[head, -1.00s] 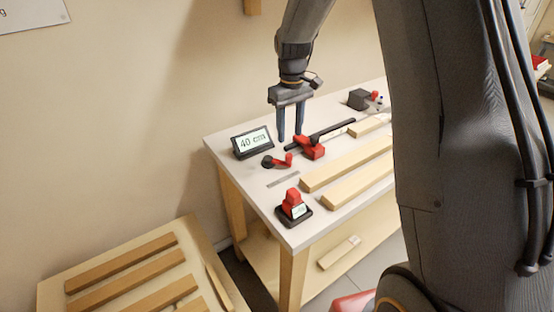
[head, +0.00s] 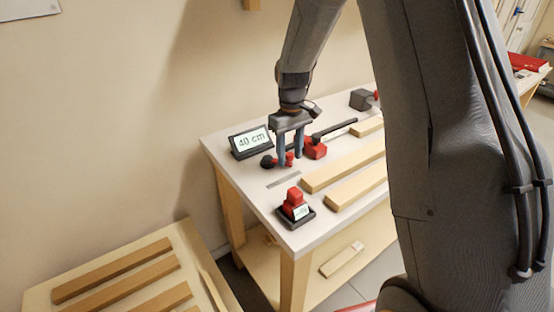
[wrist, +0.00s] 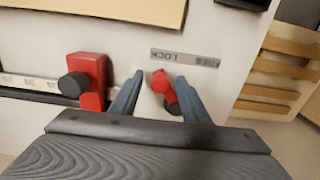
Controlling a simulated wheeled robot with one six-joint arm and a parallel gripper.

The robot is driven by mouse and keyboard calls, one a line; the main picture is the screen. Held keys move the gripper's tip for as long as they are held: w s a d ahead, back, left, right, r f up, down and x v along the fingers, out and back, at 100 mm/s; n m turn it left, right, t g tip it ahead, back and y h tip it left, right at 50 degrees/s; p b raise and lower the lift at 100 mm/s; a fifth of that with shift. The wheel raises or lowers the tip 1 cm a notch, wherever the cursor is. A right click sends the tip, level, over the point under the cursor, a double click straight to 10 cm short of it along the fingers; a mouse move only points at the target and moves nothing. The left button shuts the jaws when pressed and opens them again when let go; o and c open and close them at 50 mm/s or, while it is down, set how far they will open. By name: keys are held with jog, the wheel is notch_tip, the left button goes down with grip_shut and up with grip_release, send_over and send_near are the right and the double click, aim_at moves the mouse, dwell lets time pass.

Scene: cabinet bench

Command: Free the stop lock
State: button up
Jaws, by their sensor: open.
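The stop lock is a small red lever (wrist: 160,81) on a dark round pivot (wrist: 173,107), lying on the bench top. In the wrist view its red end points towards the LOCK end of the grey FREE/LOCK label (wrist: 185,57). The dark pivot also shows in the head view (head: 267,161). My gripper (wrist: 160,76) is open, its fingers down on either side of the lever; I cannot tell if either touches it. In the head view my gripper (head: 290,161) partly hides the lever. The red stop block (wrist: 92,70) with a black knob sits on the rail beside the gripper.
A display reading 40 cm (head: 250,141) stands at the back left of the bench. A red button on a dark base (head: 296,207) stands at the front corner. Wooden strips (head: 345,167) lie to the right. A slatted wooden pallet (head: 122,268) is at the lower left.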

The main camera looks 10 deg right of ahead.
jog(key=c, duration=0.7)
jog(key=shift+s+a, duration=0.1)
jog(key=shift+s+a+p, duration=0.45)
jog(key=shift+s+a, duration=0.1)
jog(key=shift+s, duration=0.1)
